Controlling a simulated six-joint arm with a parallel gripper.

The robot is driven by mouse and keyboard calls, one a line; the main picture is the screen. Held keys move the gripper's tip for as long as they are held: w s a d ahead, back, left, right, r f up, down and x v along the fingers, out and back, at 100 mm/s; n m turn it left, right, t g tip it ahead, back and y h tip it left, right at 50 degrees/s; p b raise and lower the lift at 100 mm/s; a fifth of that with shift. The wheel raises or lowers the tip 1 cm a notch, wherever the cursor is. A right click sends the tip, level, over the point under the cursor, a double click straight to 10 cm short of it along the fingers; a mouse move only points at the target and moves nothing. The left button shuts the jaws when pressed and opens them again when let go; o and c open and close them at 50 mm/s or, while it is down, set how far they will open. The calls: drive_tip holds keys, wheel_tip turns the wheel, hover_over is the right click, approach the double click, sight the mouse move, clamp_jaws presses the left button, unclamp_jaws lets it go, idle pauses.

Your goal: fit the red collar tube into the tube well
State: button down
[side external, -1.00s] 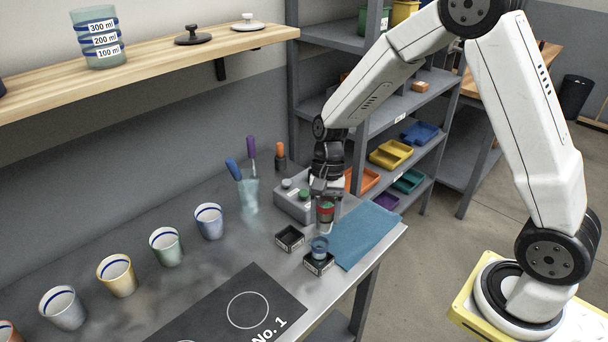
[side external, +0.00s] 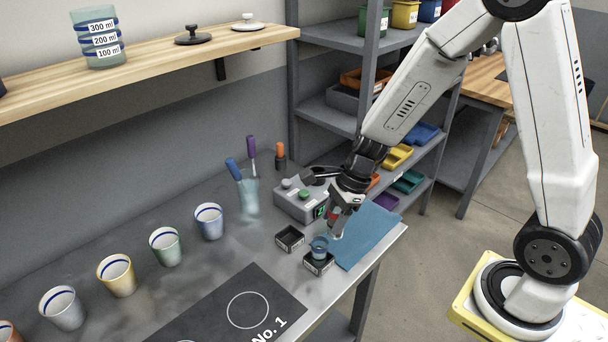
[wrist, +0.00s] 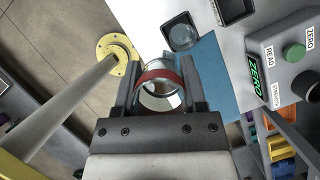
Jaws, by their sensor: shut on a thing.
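The red collar tube (wrist: 162,78) is clear with a red band. My gripper (wrist: 164,84) is shut on it, with one finger on each side. In the side view the tube (side external: 335,216) hangs tilted below my gripper (side external: 340,208), above the blue cloth and close to the grey meter box (side external: 296,204). The box has a green button, a pale button and a lit display. In the wrist view a dark round shape (wrist: 308,86) shows on the box at the right edge; it may be the tube well, but I cannot see into it.
Two small black square holders stand on the bench: one empty (side external: 289,238), one (side external: 319,265) with a bluish clear vessel (side external: 319,246) in it. A blue cloth (side external: 368,238) lies at the bench edge. A cup of tools (side external: 249,195) stands behind; several cups line the left.

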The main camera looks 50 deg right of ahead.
drive_tip(key=shift+w, duration=0.1)
drive_tip(key=shift+w+a+f, duration=0.1)
drive_tip(key=shift+w+f, duration=1.35)
drive_tip(key=shift+w, duration=0.7)
drive_tip(key=shift+w+a+f, duration=0.15)
drive_tip(key=shift+w+f, duration=1.3)
drive_tip(key=shift+w, duration=0.65)
drive_tip(key=shift+w+a+f, duration=0.1)
drive_tip(key=shift+w+f, duration=1.35)
drive_tip(key=shift+w, duration=0.7)
drive_tip(key=shift+w+f, duration=0.5)
drive_tip(key=shift+f, duration=1.45)
drive_tip(key=shift+f, duration=0.25)
